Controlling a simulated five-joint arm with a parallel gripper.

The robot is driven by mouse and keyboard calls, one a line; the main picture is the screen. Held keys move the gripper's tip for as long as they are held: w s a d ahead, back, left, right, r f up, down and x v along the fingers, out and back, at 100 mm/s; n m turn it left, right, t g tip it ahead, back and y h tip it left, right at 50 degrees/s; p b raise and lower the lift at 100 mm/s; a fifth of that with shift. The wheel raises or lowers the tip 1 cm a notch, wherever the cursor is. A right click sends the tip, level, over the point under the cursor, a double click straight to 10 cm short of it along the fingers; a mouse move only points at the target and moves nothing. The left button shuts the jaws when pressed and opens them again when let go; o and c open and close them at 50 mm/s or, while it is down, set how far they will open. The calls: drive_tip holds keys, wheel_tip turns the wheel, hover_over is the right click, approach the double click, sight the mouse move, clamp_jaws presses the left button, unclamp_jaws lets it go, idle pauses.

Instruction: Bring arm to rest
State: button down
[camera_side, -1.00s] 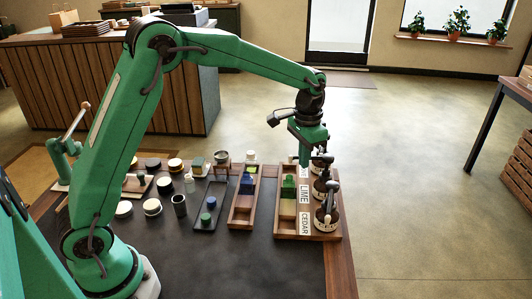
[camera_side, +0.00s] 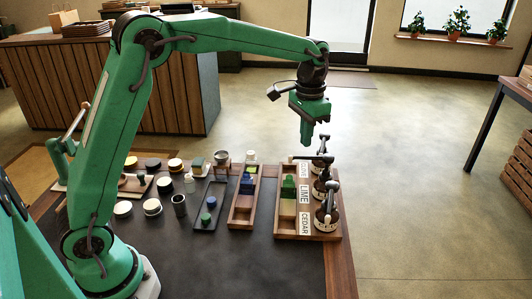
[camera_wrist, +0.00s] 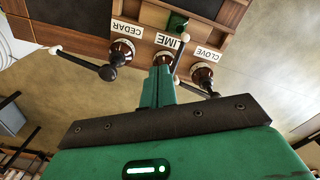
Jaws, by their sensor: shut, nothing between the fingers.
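My gripper (camera_side: 307,142) is shut and empty, pointing down in the air above the far end of a wooden tray. Its closed green fingers also show in the wrist view (camera_wrist: 163,75). The fingers look clear of the pump handles in the side view.
The wooden tray (camera_side: 285,233) carries labels and a green block (camera_side: 289,183). Left of it are a narrower wooden tray (camera_side: 240,224), a dark tray (camera_side: 203,221) and several small jars and lids. The dark tabletop's front is clear.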

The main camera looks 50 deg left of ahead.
drive_tip(key=shift+r, duration=0.15)
drive_tip(key=s+a+r+n+t, duration=0.1)
drive_tip(key=s+a+r, duration=0.1)
drive_tip(key=s+r, duration=0.35)
drive_tip(key=s+a+r+t, duration=0.1)
drive_tip(key=s+r+t, duration=0.1)
drive_tip(key=s, duration=0.6)
drive_tip(key=s+a+f+n+t, duration=0.1)
drive_tip(key=s+f, duration=0.3)
drive_tip(key=s, duration=1)
drive_tip(key=shift+s+a+n+t, duration=0.3)
drive_tip(key=shift+n+t, duration=0.2)
drive_tip(key=shift+t, duration=0.3)
